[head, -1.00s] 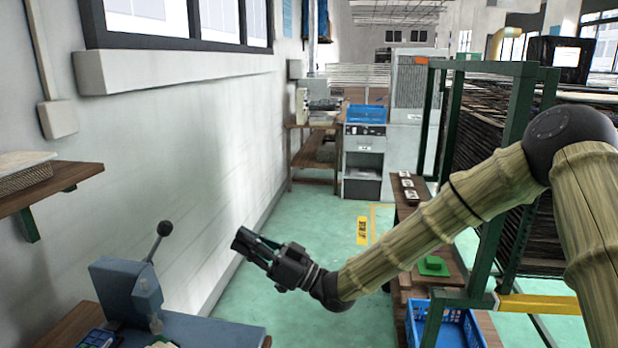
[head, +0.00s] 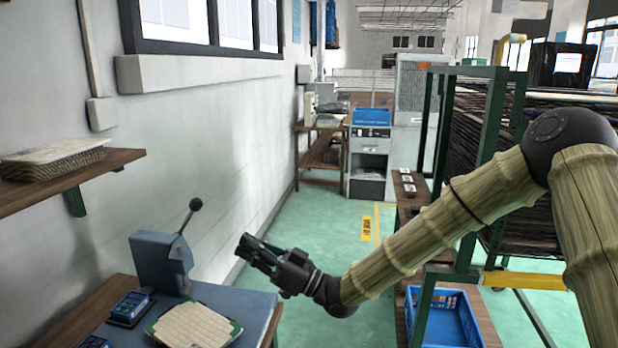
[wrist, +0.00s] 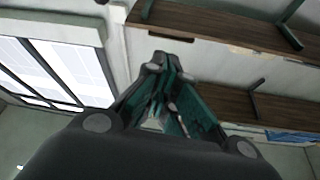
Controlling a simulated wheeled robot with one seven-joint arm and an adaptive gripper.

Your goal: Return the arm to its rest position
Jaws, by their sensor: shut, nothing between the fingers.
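My gripper (head: 258,252) is at the end of my outstretched arm, near the middle of the head view. It is raised in front of the white wall and floor, above and to the right of the workbench. Its fingers are shut and empty. In the wrist view my gripper (wrist: 165,62) shows its dark and green fingers closed together at the tips, with walls and shelves behind.
A workbench (head: 225,300) at lower left carries a blue lever press (head: 160,262) and a light panel (head: 193,326). A wall shelf (head: 60,185) holds a woven tray. A green rack (head: 490,120) and blue crate (head: 448,318) stand right. Green floor (head: 330,235) is open between.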

